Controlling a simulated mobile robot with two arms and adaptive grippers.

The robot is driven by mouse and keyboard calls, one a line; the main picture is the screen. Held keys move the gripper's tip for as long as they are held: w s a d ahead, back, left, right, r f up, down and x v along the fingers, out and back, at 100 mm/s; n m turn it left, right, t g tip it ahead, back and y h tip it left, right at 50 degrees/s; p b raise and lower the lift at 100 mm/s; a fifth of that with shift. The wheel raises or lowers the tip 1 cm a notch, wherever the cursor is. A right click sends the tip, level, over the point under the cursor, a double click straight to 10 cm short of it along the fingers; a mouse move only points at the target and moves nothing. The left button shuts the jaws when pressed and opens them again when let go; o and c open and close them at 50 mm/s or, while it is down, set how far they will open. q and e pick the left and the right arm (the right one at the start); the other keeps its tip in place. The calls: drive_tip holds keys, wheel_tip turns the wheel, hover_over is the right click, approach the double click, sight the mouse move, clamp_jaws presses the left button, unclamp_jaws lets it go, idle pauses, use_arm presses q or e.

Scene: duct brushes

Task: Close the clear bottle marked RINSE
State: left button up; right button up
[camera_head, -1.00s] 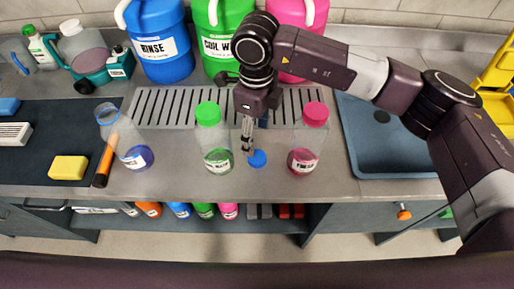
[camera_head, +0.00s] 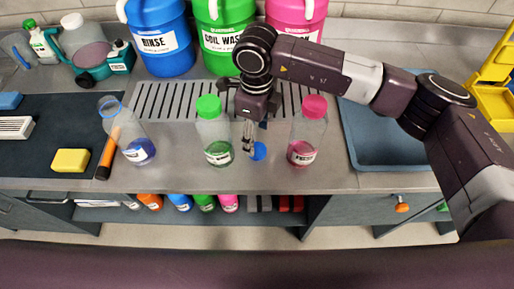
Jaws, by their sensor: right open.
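A clear bottle (camera_head: 126,133) with blue liquid in its base stands at the left of the counter. Its blue-rimmed mouth is open with no cap on, and its label is too small to read. A blue cap (camera_head: 260,151) lies on the counter between the green-capped and pink-capped bottles. My right gripper (camera_head: 251,150) points down, open, with its fingertips close beside the cap, partly in front of its left side. I cannot tell whether they touch it. My left gripper is not in view.
A green-capped bottle (camera_head: 214,132) stands just left of my right gripper, a pink-capped bottle (camera_head: 307,132) to its right. An orange marker-like stick (camera_head: 107,153) leans by the open bottle. Large jugs, including a blue RINSE jug (camera_head: 157,60), stand behind. A sink (camera_head: 385,145) is at right.

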sight(257, 149)
drive_tip(key=f, duration=0.1)
drive_tip(key=f+p, duration=0.2)
drive_tip(key=shift+s+d+f, duration=0.1)
drive_tip(key=shift+s+f, duration=0.15)
drive_tip(key=shift+f, duration=0.7)
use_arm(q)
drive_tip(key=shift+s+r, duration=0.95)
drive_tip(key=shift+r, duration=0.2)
use_arm(e)
drive_tip(key=shift+c, duration=0.3)
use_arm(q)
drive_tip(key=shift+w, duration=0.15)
use_arm(e)
drive_tip(key=c, duration=0.7)
